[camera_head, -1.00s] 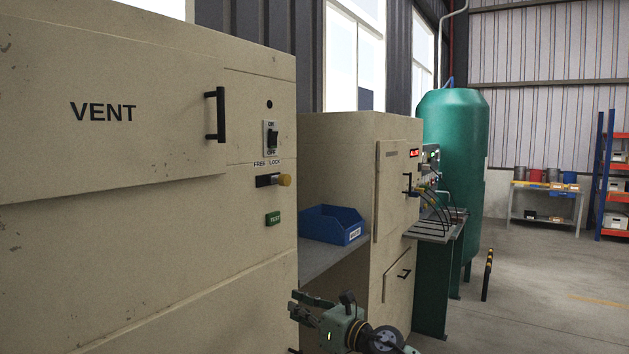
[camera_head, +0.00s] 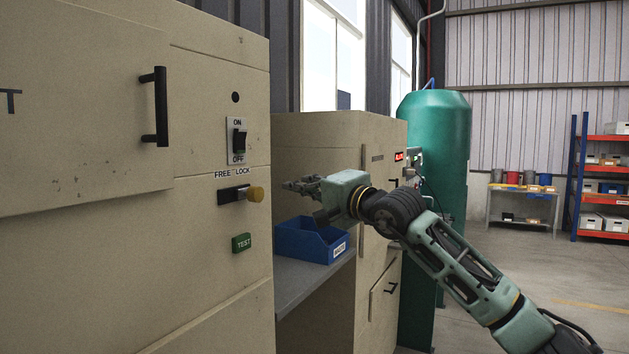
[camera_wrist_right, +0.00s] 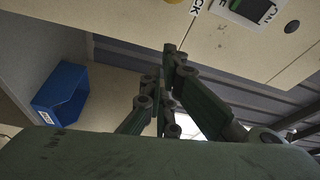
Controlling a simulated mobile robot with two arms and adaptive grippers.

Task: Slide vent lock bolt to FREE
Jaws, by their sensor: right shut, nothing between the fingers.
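The vent lock bolt (camera_head: 254,194) has a round yellow-brown knob on a short rod. It sticks out of a dark slot on the cream cabinet, at the right end under the word LOCK; FREE is printed to the left. My right gripper (camera_head: 287,185) is shut and empty, a little to the right of the knob and apart from it in the head view. In the right wrist view the fingers (camera_wrist_right: 168,75) point toward the cabinet edge, with part of the LOCK label (camera_wrist_right: 196,7) at the top; the knob is hardly visible there. My left gripper is not in view.
An ON/OFF switch (camera_head: 239,140) sits above the bolt and a green TEST button (camera_head: 241,242) below it. The black vent handle (camera_head: 155,107) stands out at the left. A blue bin (camera_head: 303,243) is on the grey shelf (camera_head: 290,290) below my right gripper.

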